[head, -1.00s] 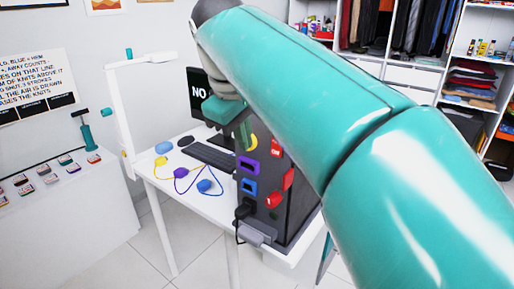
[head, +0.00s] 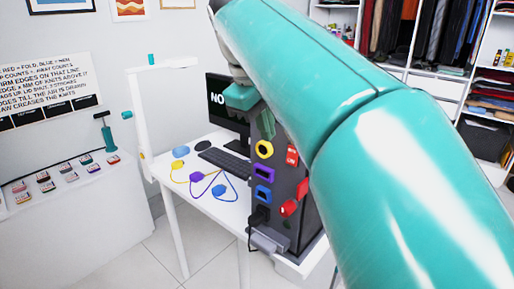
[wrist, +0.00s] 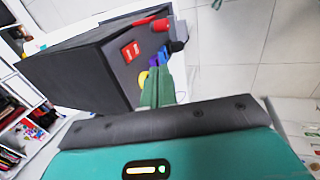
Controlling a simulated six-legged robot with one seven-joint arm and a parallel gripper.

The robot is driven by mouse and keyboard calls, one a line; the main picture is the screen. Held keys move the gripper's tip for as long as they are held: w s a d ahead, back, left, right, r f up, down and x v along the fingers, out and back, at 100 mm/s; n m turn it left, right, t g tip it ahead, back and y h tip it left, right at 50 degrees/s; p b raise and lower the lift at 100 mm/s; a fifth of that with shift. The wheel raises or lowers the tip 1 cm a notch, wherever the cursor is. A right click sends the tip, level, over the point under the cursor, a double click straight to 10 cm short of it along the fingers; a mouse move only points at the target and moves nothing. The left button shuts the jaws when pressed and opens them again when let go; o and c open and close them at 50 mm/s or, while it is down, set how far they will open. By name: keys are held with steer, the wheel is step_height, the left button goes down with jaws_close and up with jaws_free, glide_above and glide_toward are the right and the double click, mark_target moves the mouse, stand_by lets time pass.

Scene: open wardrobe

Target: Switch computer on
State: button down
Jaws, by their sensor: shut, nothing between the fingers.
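The computer tower (head: 293,215) is a dark box on the white desk. Its front has yellow (head: 264,149), purple (head: 264,171) and blue (head: 263,193) sockets. Beside them are a red labelled square (head: 291,156) and red parts (head: 302,188) lower down. A black plug (head: 259,216) sits low on the front. The monitor (head: 222,100) shows "NO"; the rest is hidden by my arm. My gripper (head: 266,122) is shut and empty, just above the yellow socket in the picture. In the wrist view, its green fingers (wrist: 158,88) point at the tower front, with the red square (wrist: 131,51) left of them; contact cannot be told.
Yellow (head: 177,167), purple (head: 197,177) and blue (head: 219,190) plugs on cables lie loose on the desk (head: 205,207) beside the keyboard (head: 224,163). A white post (head: 146,125) stands left. Open floor lies in front.

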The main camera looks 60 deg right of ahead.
mark_target(287, 156)
steer(key=d+f, duration=0.2)
steer(key=f, duration=0.1)
steer(key=d+f, duration=0.2)
steer(key=f, duration=0.1)
steer(key=s+d+f, duration=0.1)
steer(key=d+f, duration=0.2)
steer(key=shift+s+f, duration=0.1)
steer(key=shift+f, duration=0.25)
steer(key=shift+d, duration=0.1)
steer(key=shift+d+f+h, duration=0.1)
steer(key=shift+d+h, duration=0.1)
steer(key=shift+h, duration=0.2)
